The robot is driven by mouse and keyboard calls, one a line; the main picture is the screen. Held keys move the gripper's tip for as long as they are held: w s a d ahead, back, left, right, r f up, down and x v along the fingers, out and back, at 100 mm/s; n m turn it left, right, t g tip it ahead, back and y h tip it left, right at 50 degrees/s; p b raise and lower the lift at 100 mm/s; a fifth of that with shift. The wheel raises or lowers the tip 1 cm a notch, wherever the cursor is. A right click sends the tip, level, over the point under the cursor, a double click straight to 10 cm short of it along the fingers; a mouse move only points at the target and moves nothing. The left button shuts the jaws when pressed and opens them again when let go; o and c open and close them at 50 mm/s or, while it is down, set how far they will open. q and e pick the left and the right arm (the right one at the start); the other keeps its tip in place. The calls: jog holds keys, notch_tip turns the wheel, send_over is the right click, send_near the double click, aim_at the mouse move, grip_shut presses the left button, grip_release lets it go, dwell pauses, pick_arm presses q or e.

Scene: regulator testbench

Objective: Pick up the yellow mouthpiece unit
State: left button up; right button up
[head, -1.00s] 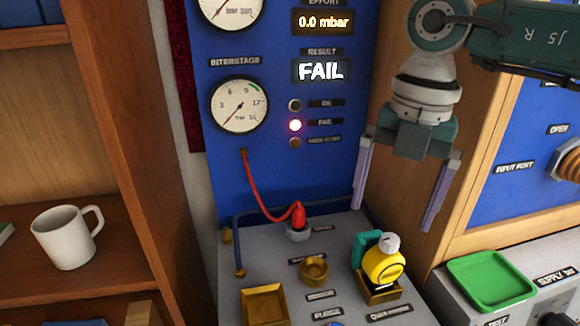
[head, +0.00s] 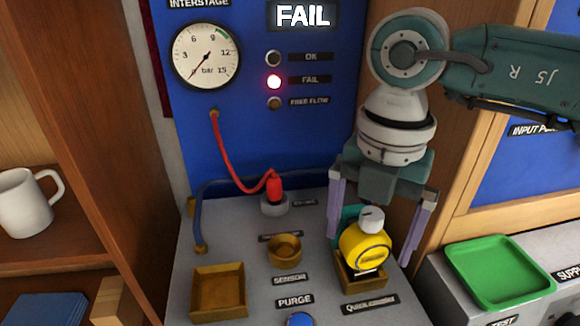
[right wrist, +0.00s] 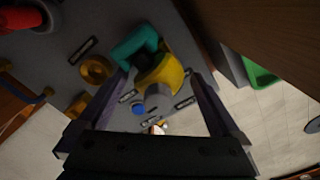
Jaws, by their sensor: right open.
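The yellow mouthpiece unit (head: 366,246), with a grey-white cap and a teal part (head: 346,221) behind it, sits in a square brass holder (head: 362,278) on the grey bench. My right gripper (head: 370,250) is open and points down at the unit, one finger on each side of it in the picture. In the right wrist view the unit (right wrist: 163,79) shows between the two spread fingers (right wrist: 160,95). I cannot tell that either finger touches it. My left gripper is not in view.
A red plug (head: 274,188) with a hose stands left of the unit. A round brass cup (head: 284,249), a square brass tray (head: 219,291) and a blue button (head: 300,320) are on the bench. A green tray (head: 499,272) lies right. A mug (head: 27,204) stands on the left shelf.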

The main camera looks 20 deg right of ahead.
jog(key=shift+a, duration=0.1)
jog(key=c, duration=1.4)
jog(key=shift+r, duration=0.15)
